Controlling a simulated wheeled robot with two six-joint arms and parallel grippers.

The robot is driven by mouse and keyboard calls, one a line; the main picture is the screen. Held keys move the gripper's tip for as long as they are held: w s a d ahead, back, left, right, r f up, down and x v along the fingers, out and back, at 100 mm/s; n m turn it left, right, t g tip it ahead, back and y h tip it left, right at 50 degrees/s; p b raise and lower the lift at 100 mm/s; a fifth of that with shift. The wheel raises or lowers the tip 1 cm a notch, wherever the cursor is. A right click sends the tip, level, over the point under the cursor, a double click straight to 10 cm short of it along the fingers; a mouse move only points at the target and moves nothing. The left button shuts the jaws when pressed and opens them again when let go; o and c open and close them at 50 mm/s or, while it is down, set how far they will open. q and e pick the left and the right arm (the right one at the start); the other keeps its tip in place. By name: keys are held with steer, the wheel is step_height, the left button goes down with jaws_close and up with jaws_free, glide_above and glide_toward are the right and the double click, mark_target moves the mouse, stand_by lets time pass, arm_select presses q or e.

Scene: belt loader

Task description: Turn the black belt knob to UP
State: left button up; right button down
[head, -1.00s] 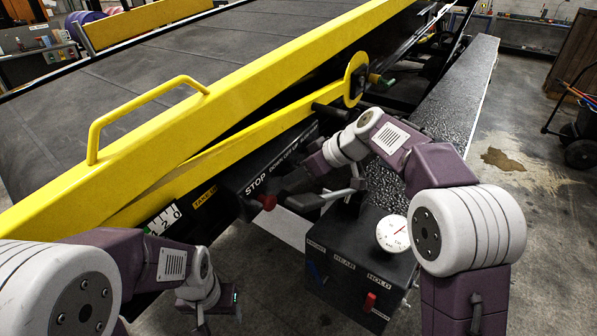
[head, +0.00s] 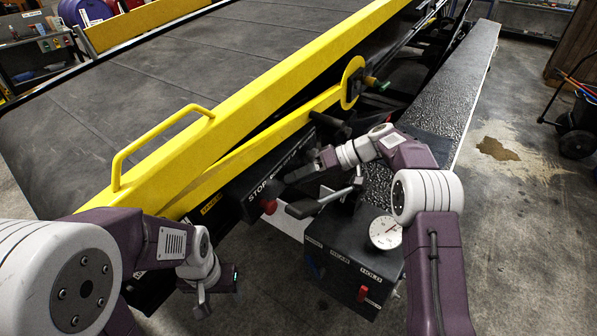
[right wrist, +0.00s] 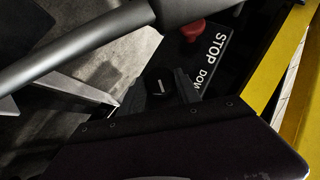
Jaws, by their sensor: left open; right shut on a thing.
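The black control box (head: 243,181) on the side of the yellow belt frame carries white lettering, with STOP and DOWN legible. The right wrist view shows the black belt knob (right wrist: 160,87) with a short white mark, between the dark fingers of my right gripper (right wrist: 163,94). My right gripper (head: 297,174) is shut on the knob at the box's face. In the head view the gripper hides the knob, and I cannot tell which word its mark points to. My left gripper (head: 205,300) is open and empty, low at the left, away from the box.
A red stop button (head: 269,206) sits close to the left of my right gripper. A grey lever (head: 330,200) passes just below it. A lower black box (head: 345,255) with a white gauge (head: 385,232) and red switch stands near my right arm.

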steer(key=shift+y, duration=0.3)
stand_by(0.4)
steer(key=c, duration=0.9)
jaws_free()
steer(key=v, duration=0.9)
steer(key=shift+w, duration=0.15)
